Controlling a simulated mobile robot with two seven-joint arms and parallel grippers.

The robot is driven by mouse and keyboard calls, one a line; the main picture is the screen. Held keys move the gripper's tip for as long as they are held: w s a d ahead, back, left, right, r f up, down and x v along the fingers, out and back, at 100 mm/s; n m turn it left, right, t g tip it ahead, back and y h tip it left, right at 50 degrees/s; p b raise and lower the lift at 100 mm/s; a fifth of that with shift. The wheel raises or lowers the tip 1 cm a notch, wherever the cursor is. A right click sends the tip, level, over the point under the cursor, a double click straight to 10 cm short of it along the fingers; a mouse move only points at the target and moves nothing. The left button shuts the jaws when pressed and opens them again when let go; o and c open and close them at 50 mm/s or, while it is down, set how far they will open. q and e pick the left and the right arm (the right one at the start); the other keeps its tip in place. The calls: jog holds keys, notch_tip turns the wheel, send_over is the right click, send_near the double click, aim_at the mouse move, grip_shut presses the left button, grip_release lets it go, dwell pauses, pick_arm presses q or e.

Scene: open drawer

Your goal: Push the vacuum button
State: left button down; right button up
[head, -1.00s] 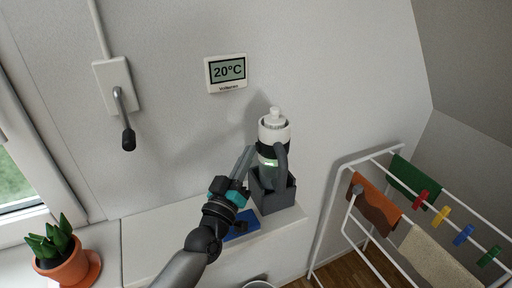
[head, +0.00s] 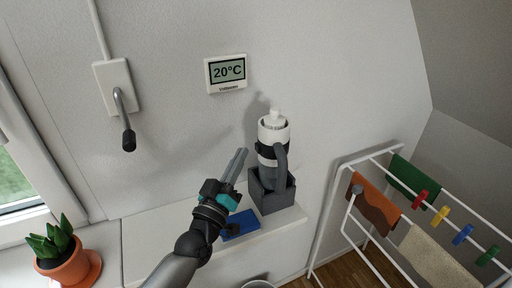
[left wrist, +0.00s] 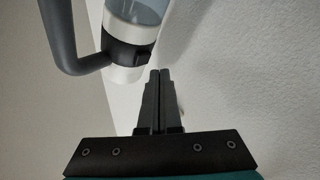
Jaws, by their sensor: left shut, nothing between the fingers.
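The vacuum (head: 273,135) is a white upright cylinder with a black band and a dark grey handle. It stands in a dark grey holder (head: 272,194) on the white ledge. In the left wrist view the vacuum (left wrist: 124,73) shows at the upper left, with its handle curving down. A small dark raised part (left wrist: 143,54) sits on its black band; I cannot tell for sure that it is the button. My left gripper (head: 241,152) is shut and empty, just left of the vacuum and apart from it. Its fingertips (left wrist: 160,72) point up. My right gripper is not in view.
A blue object (head: 241,223) lies on the white ledge (head: 150,229) beside the holder. A drying rack (head: 345,163) with cloths and pegs stands at right. A potted plant (head: 67,265) is at lower left. A thermostat (head: 226,73) and a lever (head: 127,137) are on the wall.

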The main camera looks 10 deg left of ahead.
pick_arm(q)
jog(key=s+a, duration=0.1)
jog(key=a, duration=0.1)
jog(key=s+a, duration=0.2)
jog(key=shift+a, duration=0.1)
jog(key=shift+w, duration=0.1)
